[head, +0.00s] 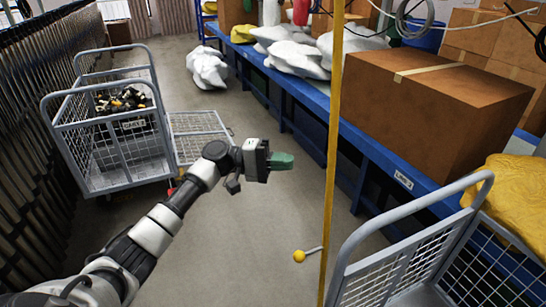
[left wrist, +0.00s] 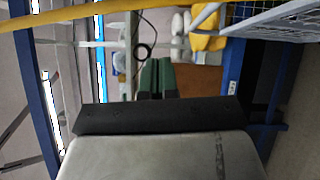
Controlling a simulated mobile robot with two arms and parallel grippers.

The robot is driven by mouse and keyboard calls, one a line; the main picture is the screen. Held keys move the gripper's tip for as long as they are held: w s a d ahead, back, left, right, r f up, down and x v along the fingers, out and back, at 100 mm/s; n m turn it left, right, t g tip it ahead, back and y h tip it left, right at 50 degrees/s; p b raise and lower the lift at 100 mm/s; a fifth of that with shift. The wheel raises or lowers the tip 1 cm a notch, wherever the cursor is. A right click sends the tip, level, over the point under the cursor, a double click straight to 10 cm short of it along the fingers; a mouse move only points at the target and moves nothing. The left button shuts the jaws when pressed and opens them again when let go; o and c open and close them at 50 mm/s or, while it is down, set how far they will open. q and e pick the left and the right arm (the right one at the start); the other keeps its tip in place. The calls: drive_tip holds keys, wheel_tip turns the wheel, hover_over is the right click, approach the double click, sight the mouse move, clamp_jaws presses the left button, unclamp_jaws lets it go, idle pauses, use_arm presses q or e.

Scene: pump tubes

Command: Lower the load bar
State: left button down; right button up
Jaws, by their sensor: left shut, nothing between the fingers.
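A long thin yellow bar (head: 335,130), which looks like the load bar, stands upright in the head view and runs out of the picture at top and bottom. A short grey lever with a yellow ball knob (head: 299,256) is beside its lower part. My left gripper (head: 284,161), with green fingertips, is to the left of the bar in the picture, shut and empty. In the left wrist view the shut fingers (left wrist: 156,76) point at the blue-framed bench area, and a yellow bar (left wrist: 90,13) crosses the top. My right gripper is not in view.
A mesh cart (head: 119,183) with dark items stands at left. Another mesh cart (head: 482,182) is at lower right. A blue bench (head: 372,151) carries a large cardboard box (head: 430,110) and white sacks (head: 297,58). The floor (head: 235,225) around my left arm is clear.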

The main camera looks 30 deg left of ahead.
use_arm(q)
drive_tip(key=d+p, duration=0.3)
drive_tip(key=d, duration=0.4)
drive_tip(key=shift+s+d+r, duration=0.15)
drive_tip(key=shift+d+r, duration=0.2)
drive_tip(key=shift+d, duration=0.05)
drive_tip(key=shift+d, duration=0.1)
